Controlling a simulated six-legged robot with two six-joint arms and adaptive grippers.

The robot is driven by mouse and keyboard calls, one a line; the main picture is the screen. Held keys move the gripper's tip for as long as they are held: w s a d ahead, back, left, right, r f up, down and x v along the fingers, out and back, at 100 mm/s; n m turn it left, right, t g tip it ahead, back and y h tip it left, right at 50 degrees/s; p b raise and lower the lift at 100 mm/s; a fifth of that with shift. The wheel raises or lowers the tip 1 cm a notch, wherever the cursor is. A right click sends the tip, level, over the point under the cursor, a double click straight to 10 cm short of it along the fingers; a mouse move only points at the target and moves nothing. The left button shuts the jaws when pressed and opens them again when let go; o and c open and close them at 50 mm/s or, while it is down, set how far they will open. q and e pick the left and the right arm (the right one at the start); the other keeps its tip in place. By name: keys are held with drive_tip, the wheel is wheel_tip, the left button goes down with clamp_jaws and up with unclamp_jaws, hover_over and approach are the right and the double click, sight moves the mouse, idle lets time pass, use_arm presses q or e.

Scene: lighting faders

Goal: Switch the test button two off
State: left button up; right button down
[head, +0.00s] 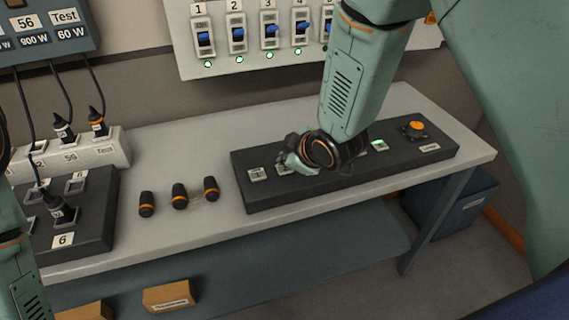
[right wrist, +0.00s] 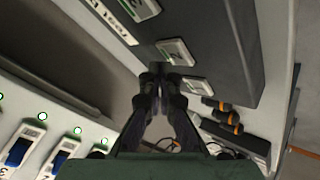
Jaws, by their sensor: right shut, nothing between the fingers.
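The black button panel (head: 300,194) lies on the table with a row of pale square buttons. Button one (head: 257,174) shows at its left end. Test button two (head: 282,168) is beside it, partly covered by my right gripper (head: 292,164). In the right wrist view, button two (right wrist: 175,52) appears close to the tips of my shut, empty right gripper (right wrist: 158,69); I cannot tell whether they touch. Button one (right wrist: 197,86) is just below it there. Whether button two is lit is unclear. My left gripper is out of view; only part of my left arm shows.
A button farther right (head: 379,144) glows green, and an orange knob (head: 415,127) is at the panel's right end. Several black plugs with orange bands (head: 179,196) stand left of the panel. The wall panel (head: 220,62) carries blue switches. A socket block (head: 90,215) stands left.

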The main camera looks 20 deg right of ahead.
sight(286, 170)
wheel_tip(286, 170, up, 6)
drive_tip(key=p, duration=0.5)
idle(0.4)
drive_tip(key=shift+f, duration=0.1)
